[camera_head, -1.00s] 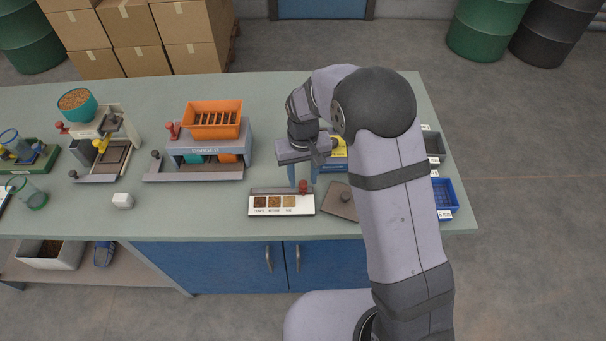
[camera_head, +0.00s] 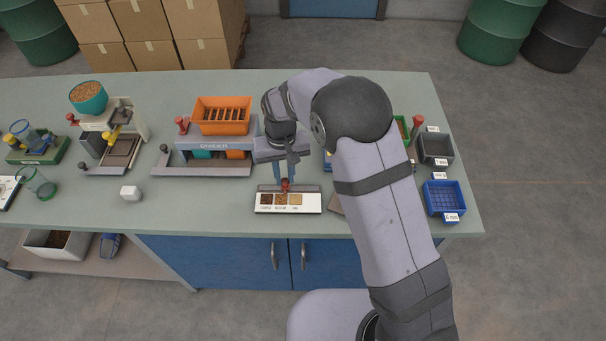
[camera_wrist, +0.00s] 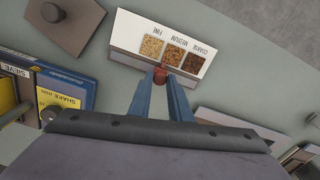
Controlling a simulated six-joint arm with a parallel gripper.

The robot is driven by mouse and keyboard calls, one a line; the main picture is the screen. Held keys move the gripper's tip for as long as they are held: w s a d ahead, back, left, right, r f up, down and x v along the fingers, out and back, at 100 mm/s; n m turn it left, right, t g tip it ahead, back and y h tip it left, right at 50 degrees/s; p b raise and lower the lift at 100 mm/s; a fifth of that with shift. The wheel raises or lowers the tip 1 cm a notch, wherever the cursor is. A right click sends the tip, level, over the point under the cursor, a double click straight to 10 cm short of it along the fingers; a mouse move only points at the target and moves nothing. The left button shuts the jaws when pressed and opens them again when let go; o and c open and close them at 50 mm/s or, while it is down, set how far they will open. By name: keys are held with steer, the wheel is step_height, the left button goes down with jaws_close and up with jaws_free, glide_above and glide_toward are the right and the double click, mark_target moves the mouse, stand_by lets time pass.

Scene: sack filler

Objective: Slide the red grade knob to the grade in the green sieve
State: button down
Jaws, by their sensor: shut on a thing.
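My gripper (camera_head: 285,180) is shut on the red grade knob (camera_wrist: 161,75); the knob also shows in the head view (camera_head: 285,187). The knob sits on the slide at the back edge of the white grade card (camera_head: 311,205). The card has three grain swatches, coarse, medium and fine, left to right in the head view. The knob stands about level with the medium swatch (camera_wrist: 173,55), slightly toward fine. A green-rimmed thing with tan contents, perhaps the green sieve (camera_head: 407,122), shows behind my arm, mostly hidden; its grain size cannot be told.
A blue sieve machine (camera_wrist: 66,90) and a brown plate (camera_wrist: 88,14) lie near. Grey (camera_head: 436,160) and blue (camera_head: 462,211) bins stand at right.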

steer(key=shift+a, duration=0.55)
steer(key=c, duration=1.6)
jaws_free()
steer(key=shift+r, duration=0.15)
steer(key=shift+r+b, duration=1.2)
steer(key=shift+r, duration=2.4)
